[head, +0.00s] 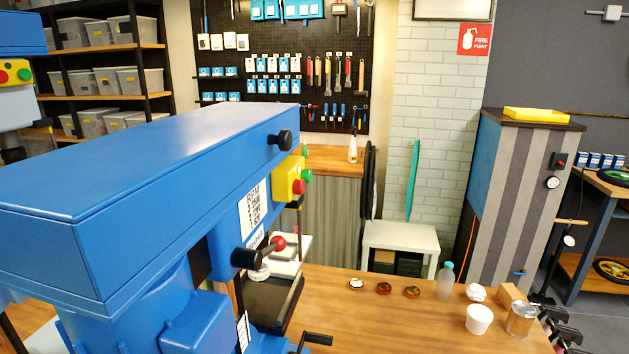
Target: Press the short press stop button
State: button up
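A large blue drill press (150,175) fills the left foreground, its head seen from above and the side. A yellow switch box (284,181) is on its front face, seen at an angle. A red button (299,187) sticks out of that box, with a green button (307,176) close to it. A second blue press (20,40) is cut off by the left edge. It has a yellow box with a red button (3,76) and a green button (24,75). I cannot tell from here which press is the short one. My gripper is not in view.
A wooden bench (400,325) with jars, a bottle (445,281) and a white cup (479,319) lies right of the near press. A red-knobbed lever (278,243) and a black crank (318,339) jut from that press. A striped cabinet (520,200) stands right.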

aim_at(299, 187)
jog(key=i+l, duration=0.2)
jog(key=i, duration=0.3)
jog(key=i+l+z, duration=0.1)
jog(key=i+l, duration=0.15)
jog(key=i, duration=0.3)
